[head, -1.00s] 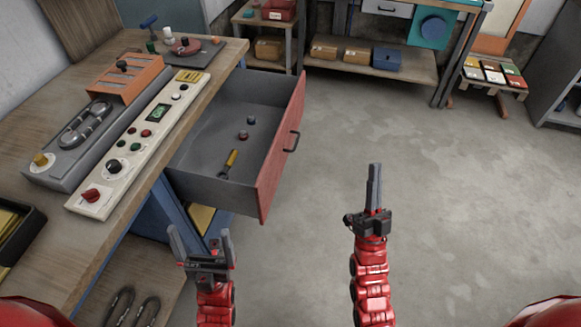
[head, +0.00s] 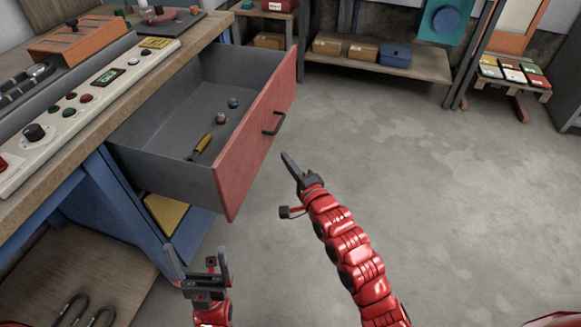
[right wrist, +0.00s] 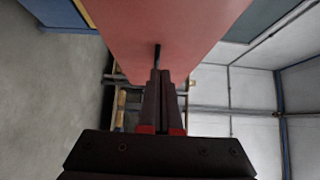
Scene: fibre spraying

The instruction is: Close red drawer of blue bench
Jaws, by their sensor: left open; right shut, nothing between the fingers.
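The red drawer (head: 255,140) of the blue bench (head: 125,200) is pulled well out. Its red front with a dark handle (head: 273,123) faces right, and it also fills the upper middle of the right wrist view (right wrist: 160,30). Inside lie a yellow-handled tool (head: 200,147) and two small knobs (head: 227,110). My right gripper (head: 287,160) is shut and empty, just right of the drawer front and below the handle in the head view; I cannot tell if it touches. My left gripper (head: 197,262) is open and empty, below the drawer near the bench.
A control panel (head: 90,108) and an orange rack (head: 80,38) stand on the bench top. The grey floor (head: 450,190) to the right is clear.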

